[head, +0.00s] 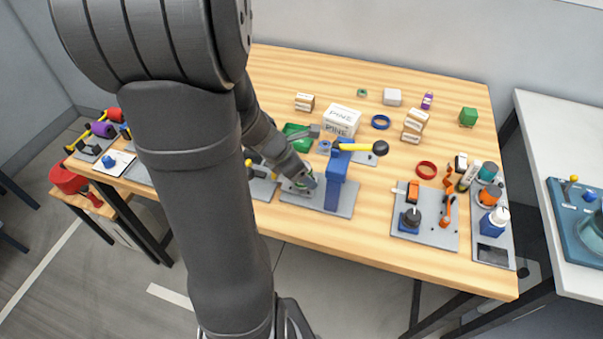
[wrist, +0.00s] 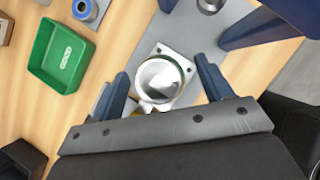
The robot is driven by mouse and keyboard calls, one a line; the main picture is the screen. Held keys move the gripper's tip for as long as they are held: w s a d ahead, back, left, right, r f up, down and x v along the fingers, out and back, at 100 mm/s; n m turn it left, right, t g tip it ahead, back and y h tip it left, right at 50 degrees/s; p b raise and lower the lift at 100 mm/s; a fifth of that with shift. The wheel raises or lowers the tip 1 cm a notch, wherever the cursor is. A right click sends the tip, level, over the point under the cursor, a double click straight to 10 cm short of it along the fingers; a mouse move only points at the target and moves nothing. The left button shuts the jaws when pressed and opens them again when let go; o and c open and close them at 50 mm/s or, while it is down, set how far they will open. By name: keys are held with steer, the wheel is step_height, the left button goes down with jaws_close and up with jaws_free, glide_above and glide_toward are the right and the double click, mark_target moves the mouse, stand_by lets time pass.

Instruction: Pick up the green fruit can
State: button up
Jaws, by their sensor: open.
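My gripper (wrist: 164,72) is open, with one blue-grey finger on each side of the can and gaps visible between fingers and can. In the head view, the gripper end is down at the grey plate beside the blue press, and a small greenish can (head: 308,181) shows partly there, mostly hidden by my arm.
A blue press (head: 336,182) with a yellow-and-black lever stands close right of the can. A green tray (wrist: 62,56) lies to the left in the wrist view. A red ring (head: 426,170) and fixture plates are further right.

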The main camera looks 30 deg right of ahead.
steer(key=shift+x, duration=1.25)
steer(key=c, duration=1.1)
steer(key=shift+c, duration=0.2)
